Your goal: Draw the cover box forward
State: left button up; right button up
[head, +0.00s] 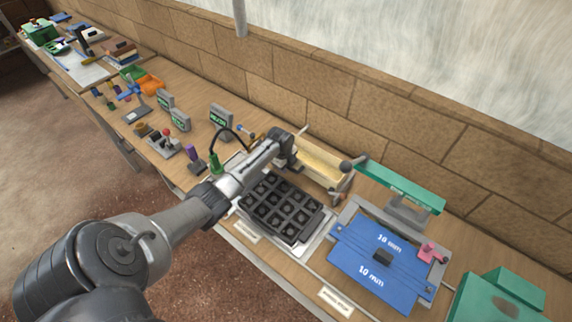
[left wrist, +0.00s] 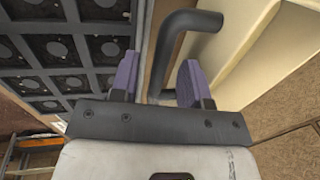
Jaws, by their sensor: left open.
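The cover box, a cream open-topped box (head: 322,164), stands against the wall side of the bench behind a black tray of square cells (head: 281,209). It also shows in the left wrist view as a pale wall (left wrist: 245,55). A dark bent bar (left wrist: 170,50), which looks like its handle, runs between the purple fingertips of my left gripper (left wrist: 158,78). The fingers stand apart on either side of the bar and are not closed on it. In the head view the left gripper (head: 292,150) is at the box's left end, partly hidden by its own wrist. My right gripper is not in view.
A blue board (head: 365,262) with a small dark block lies to the right, below a teal bar (head: 400,186). A green block (head: 500,298) stands at the lower right. Small signs (head: 221,117) and tools fill the left bench. The brick wall is close behind the box.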

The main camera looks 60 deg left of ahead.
pick_arm(q)
grip_shut()
dwell(0.3)
dwell(0.3)
